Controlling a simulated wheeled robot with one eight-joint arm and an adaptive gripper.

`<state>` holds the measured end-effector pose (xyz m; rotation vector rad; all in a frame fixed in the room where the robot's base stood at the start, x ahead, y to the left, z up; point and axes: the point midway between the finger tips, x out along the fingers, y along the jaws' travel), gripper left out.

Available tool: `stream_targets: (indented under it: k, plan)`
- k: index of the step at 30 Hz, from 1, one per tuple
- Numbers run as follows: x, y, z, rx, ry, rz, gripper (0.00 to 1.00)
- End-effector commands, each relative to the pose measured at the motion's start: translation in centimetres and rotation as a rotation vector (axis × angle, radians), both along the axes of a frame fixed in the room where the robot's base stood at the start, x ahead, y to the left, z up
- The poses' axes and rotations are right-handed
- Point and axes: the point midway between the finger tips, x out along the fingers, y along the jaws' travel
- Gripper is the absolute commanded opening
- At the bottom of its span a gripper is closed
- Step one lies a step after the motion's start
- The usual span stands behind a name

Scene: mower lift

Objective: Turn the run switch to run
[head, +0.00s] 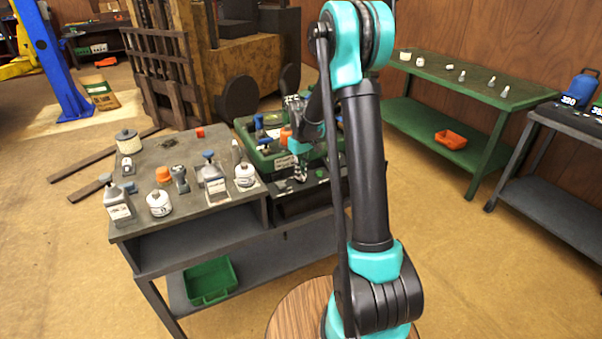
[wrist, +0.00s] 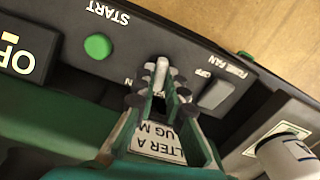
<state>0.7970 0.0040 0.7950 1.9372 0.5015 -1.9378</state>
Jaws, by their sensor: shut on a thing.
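The run switch is a small pale lever (wrist: 161,72) on a dark control panel in the wrist view. My gripper (wrist: 158,92) is shut on this lever, with dark fingertip pads on both sides of it. The lever's label is mostly hidden by the fingers; only a letter N shows beside them. I cannot tell which position the lever is in. In the head view, my gripper (head: 300,177) is at the front of the green machine (head: 262,158), which stands on the bench; the lever is too small to make out there.
On the panel, a green START button (wrist: 98,46) lies left of my gripper and a fan rocker switch (wrist: 217,93) lies close on the right. A white-capped container (wrist: 287,155) is at lower right. Bottles and jars crowd the grey bench (head: 190,222) left of the machine.

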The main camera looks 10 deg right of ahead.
Motion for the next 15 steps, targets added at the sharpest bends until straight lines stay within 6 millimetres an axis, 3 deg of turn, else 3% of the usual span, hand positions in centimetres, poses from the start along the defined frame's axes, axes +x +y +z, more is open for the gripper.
stream_targets:
  k: [15]
  plan:
    - [0.03,0.01,0.02,0.000,0.000,-0.468,0.00]
